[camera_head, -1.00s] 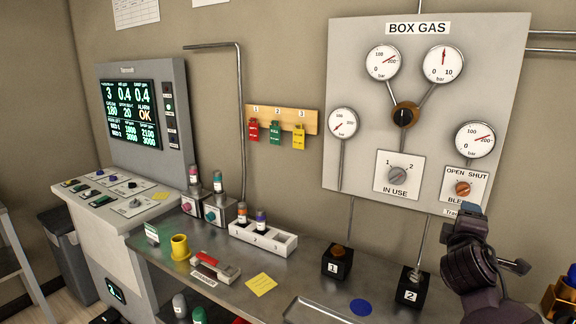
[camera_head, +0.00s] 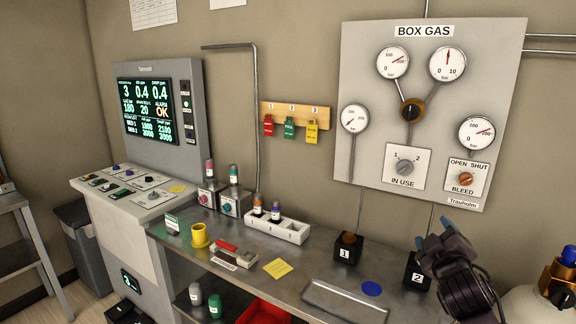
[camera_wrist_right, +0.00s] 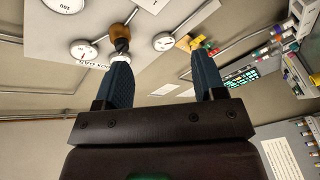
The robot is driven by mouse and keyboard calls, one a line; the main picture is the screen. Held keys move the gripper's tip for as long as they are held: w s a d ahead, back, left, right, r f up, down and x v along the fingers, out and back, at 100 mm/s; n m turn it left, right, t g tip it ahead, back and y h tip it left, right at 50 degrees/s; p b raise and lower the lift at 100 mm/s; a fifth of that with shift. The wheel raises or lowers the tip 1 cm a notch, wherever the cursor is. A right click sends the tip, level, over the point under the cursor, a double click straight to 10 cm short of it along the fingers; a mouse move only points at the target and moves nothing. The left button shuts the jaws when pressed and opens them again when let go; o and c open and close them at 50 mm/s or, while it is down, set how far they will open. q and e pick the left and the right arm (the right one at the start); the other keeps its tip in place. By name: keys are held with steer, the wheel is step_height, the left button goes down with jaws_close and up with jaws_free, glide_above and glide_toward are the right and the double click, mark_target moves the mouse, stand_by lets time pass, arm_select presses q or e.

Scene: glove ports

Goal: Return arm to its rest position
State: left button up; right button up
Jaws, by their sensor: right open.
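My right gripper (camera_head: 446,240) is at the lower right of the head view, above the bench (camera_head: 330,270) near the black block marked 2 (camera_head: 417,272). Its two fingers are apart and nothing shows between them. In the right wrist view the fingers (camera_wrist_right: 160,80) also stand apart and empty, with the wall and the gauge panel beyond. The gas panel (camera_head: 430,120), labelled BOX GAS, hangs on the wall behind and above this gripper. My left gripper is not in view.
A gas cylinder (camera_head: 525,304) with a brass valve stands at the far right, close to my right arm. The black block marked 1 (camera_head: 347,251), a white rack (camera_head: 283,230), a yellow cup (camera_head: 199,236) and a tray (camera_head: 345,302) are on the bench. A control console (camera_head: 150,190) stands left.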

steer(key=s+a+f+m+g+y+b, duration=0.1)
steer(key=s+a+f+m+y, duration=0.15)
steer(key=s+f, duration=0.55)
steer(key=s+a+f+m+g+y+b, duration=0.1)
steer(key=s+a+f+m+g, duration=0.3)
steer(key=f, duration=0.9)
steer(key=s+d+f+m+g, duration=0.1)
steer(key=s+d+f, duration=0.1)
steer(key=s+f, duration=1.2)
steer(key=s, duration=0.4)
steer(key=shift+s+d+f+b, duration=0.15)
steer(key=shift+f+b, duration=0.1)
steer(key=shift+b, duration=0.1)
steer(key=shift+s+f+g+h, duration=0.1)
steer(key=shift+s+g+h, duration=0.05)
steer(key=shift+g+h, duration=0.15)
steer(key=shift+c, duration=0.3)
